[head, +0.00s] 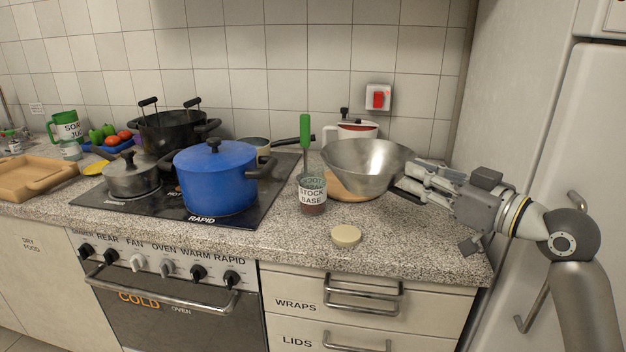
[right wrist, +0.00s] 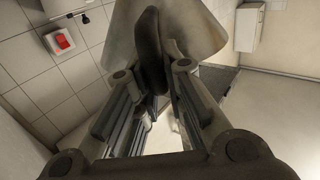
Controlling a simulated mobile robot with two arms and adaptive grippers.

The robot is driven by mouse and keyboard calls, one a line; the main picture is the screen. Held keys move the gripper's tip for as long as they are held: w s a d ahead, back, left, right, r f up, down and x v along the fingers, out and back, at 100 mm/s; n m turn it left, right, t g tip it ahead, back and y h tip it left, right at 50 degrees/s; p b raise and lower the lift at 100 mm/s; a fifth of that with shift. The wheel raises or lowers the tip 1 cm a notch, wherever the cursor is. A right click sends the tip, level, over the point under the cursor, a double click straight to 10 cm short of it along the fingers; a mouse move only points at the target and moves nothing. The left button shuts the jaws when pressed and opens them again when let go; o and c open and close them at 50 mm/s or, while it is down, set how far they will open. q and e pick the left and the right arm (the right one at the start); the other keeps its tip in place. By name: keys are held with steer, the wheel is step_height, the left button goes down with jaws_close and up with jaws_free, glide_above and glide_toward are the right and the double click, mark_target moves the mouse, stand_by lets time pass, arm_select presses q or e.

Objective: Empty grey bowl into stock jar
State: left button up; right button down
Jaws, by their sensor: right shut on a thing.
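The grey metal bowl (head: 362,168) is at the right end of the counter, tilted, above or beside a round wooden board. My right gripper (head: 408,182) is shut on the bowl at its right side. In the right wrist view the bowl (right wrist: 195,25) shows beyond the fingers (right wrist: 150,90). The bowl's contents are hidden. The stock jar (head: 312,196), a clear jar labelled "STOCK BASE", stands just left of the bowl, with dark contents low inside and a green-handled tool (head: 305,135) upright in or behind it. My left gripper is out of view.
A pale round lid (head: 346,236) lies in front of the jar. The wooden board (head: 340,188) is partly hidden by the bowl. A blue pot (head: 215,180) stands on the hob to the left. A white-and-red pot (head: 352,130) is behind the bowl. The counter's front right is clear.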

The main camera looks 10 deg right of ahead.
steer(key=s+d+r+p, duration=0.1)
steer(key=s+d+r, duration=0.2)
steer(key=s+r, duration=0.1)
steer(key=shift+s+d+r, duration=0.15)
steer(key=shift+s+r, duration=0.05)
steer(key=shift+s, duration=0.35)
steer(key=shift+r, duration=0.1)
stand_by(1.5)
